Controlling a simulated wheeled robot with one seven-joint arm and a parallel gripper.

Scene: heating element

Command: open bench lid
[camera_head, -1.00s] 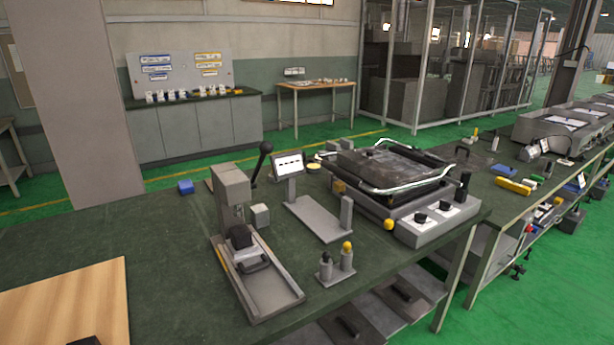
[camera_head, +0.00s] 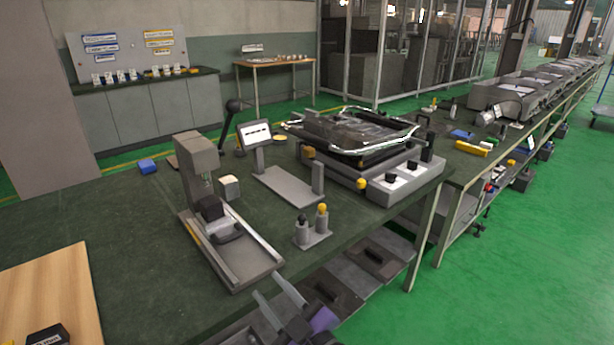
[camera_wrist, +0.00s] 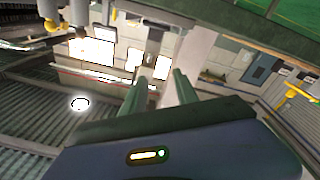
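The bench unit (camera_head: 400,185) stands on the dark green table in the head view. Its dark lid (camera_head: 345,128) lies roughly flat on top, with a bright metal bar handle (camera_head: 385,145) along its near edge. My gripper (camera_head: 268,286) is at the bottom of the head view, in front of and left of the unit, well apart from the lid. Its two fingers are spread with nothing between them. They also show apart in the wrist view (camera_wrist: 158,76). The lid cannot be made out in the wrist view.
A grey press (camera_head: 205,205) with a black lever stands on the table at left. A small screen stand (camera_head: 257,135), a holder with two knobs (camera_head: 312,230) and a wooden board (camera_head: 50,300) are nearby. Black-handled drawers (camera_head: 330,290) sit below the table edge.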

